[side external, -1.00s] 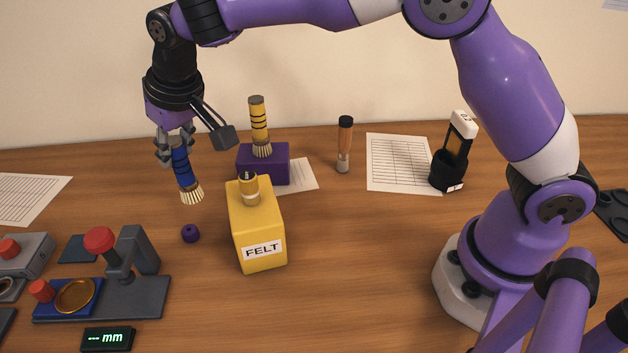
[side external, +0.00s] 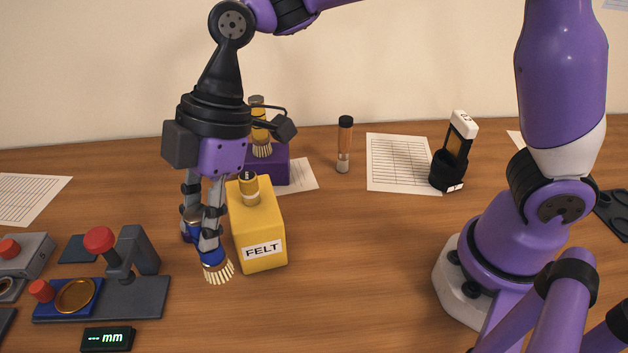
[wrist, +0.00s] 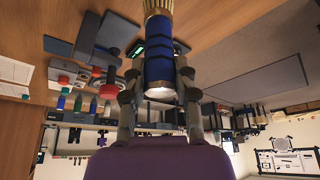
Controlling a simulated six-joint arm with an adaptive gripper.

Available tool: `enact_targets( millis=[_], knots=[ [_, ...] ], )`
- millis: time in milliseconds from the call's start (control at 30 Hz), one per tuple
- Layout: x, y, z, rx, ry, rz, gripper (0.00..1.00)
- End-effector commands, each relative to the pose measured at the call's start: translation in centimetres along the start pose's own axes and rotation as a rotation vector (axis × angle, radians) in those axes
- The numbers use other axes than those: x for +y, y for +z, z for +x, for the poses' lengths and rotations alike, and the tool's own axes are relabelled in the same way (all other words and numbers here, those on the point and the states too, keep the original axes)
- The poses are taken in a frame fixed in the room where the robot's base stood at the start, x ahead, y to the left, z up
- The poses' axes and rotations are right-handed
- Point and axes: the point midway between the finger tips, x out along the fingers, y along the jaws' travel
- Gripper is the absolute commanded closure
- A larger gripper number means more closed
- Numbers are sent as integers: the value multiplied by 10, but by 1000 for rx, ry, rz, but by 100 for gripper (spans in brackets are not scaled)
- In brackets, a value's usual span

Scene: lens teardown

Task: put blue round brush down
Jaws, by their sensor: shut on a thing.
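The blue round brush (side external: 211,257) is held in my gripper (side external: 203,238), tilted, with its pale bristles at the lower right. It is left of the yellow FELT block, low over the table; I cannot tell whether the bristles touch the wood. The wrist view shows the blue handle (wrist: 159,62) with dark bands between the fingers of my gripper (wrist: 157,90), bristles toward the top of the picture. My fingers hide part of the handle in the side view.
The yellow FELT block (side external: 262,247) stands close on the right. A purple block (side external: 276,170) with a yellow brush (side external: 261,140) is behind. A grey press with a red knob (side external: 99,239) and a small display (side external: 107,339) are left. The front middle table is clear.

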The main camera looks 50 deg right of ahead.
Motion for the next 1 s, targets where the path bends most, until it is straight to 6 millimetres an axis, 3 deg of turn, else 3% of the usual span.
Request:
enact_targets(
  millis=[300,433,700,1000],
  knots=[
    [-86,37,0,1,-476,-1103,100],
    [-110,50,-6,1,-606,-1408,100],
    [-126,62,-10,2,-709,-1645,100],
    [-127,76,21,3,-715,-1650,100]
  ],
)
